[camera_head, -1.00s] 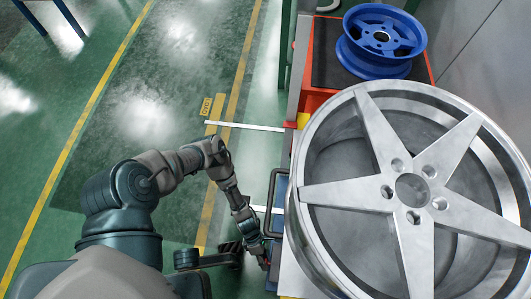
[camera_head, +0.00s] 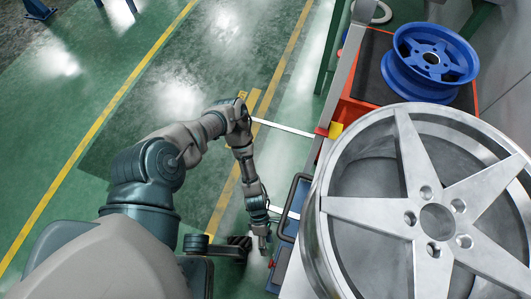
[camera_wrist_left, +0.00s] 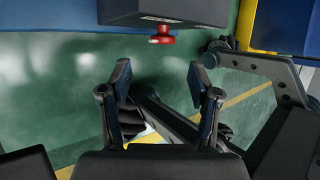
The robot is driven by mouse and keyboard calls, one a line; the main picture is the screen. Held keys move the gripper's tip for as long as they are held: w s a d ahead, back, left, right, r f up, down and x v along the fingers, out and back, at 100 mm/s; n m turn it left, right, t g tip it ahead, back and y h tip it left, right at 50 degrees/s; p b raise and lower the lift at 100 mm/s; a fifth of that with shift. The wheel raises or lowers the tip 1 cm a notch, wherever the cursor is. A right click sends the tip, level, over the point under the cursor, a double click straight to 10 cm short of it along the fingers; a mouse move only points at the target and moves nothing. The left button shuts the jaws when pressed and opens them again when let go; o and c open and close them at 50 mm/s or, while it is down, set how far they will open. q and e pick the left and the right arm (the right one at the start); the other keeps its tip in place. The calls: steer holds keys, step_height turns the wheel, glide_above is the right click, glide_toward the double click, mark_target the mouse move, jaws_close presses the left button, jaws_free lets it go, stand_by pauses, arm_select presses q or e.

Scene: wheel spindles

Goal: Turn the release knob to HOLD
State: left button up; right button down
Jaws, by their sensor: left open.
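The red release knob (camera_wrist_left: 162,34) sticks out below a dark box (camera_wrist_left: 165,12) at the top of the left wrist view. The knob's setting cannot be read. In the head view a small red spot (camera_head: 271,263), likely the knob, shows at the left side of the wheel station. My left gripper (camera_wrist_left: 158,75) is open and empty, its two fingers apart below the knob and not touching it. In the head view my left gripper (camera_head: 263,243) hangs just left of the station. My right gripper is not in view.
A large silver five-spoke wheel (camera_head: 400,180) fills the right side. A blue wheel (camera_head: 430,60) sits on a dark mat in an orange-red bay behind it. A blue-edged dark panel (camera_head: 293,205) stands beside my gripper. Green floor with yellow lines (camera_head: 105,105) lies open to the left.

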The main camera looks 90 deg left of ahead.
arm_select(q)
steer(key=v, duration=0.3)
steer(key=shift+a+r, duration=0.1)
stand_by(0.3)
steer(key=shift+s, duration=0.1)
